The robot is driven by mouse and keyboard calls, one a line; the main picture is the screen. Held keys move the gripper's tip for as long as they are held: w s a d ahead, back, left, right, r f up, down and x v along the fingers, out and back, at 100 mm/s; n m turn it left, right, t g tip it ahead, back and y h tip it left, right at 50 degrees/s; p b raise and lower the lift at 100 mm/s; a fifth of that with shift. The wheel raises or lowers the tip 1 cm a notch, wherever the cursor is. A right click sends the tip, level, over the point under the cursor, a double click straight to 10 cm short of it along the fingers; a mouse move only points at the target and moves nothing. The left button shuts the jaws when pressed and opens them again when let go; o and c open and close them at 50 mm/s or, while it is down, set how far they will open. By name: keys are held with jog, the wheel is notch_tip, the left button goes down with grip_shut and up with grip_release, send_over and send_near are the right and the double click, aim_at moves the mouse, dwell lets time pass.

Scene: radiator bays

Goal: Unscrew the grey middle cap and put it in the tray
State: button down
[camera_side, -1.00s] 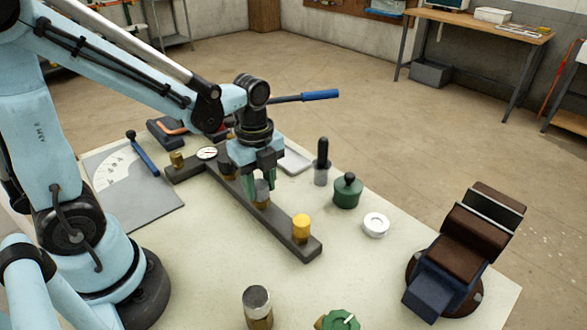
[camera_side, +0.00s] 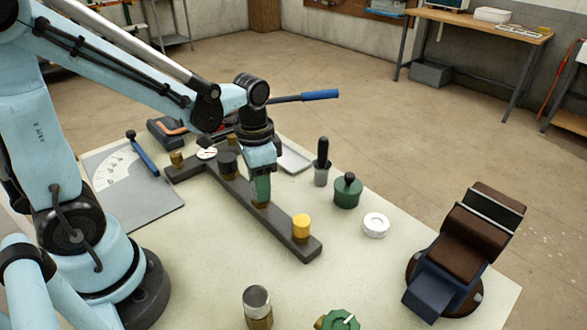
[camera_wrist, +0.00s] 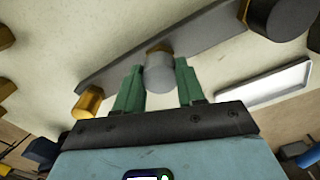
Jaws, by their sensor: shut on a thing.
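The grey middle cap (camera_wrist: 160,76) sits between the two green fingers of my gripper (camera_wrist: 159,68), which is shut on it. In the side view my gripper (camera_side: 261,188) is over the middle of the dark bar (camera_side: 235,192), and a finger hides the cap. Brass (camera_wrist: 159,48) of the middle fitting shows beyond the cap; I cannot tell how far the cap is unscrewed. The pale tray (camera_side: 295,160) lies behind the bar, partly hidden by my gripper; it also shows at the right in the wrist view (camera_wrist: 252,101).
A yellow cap (camera_side: 301,227) stands at the bar's near end, a dark cap (camera_side: 228,163) at its far side. A grey pot with a dark handle (camera_side: 321,172), a green pot (camera_side: 347,192) and a white ring (camera_side: 375,225) stand right. A vise (camera_side: 460,250) is at far right.

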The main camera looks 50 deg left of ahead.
jog(key=n, duration=0.6)
jog(key=c, duration=0.8)
grip_release()
jog(key=shift+c, duration=0.2)
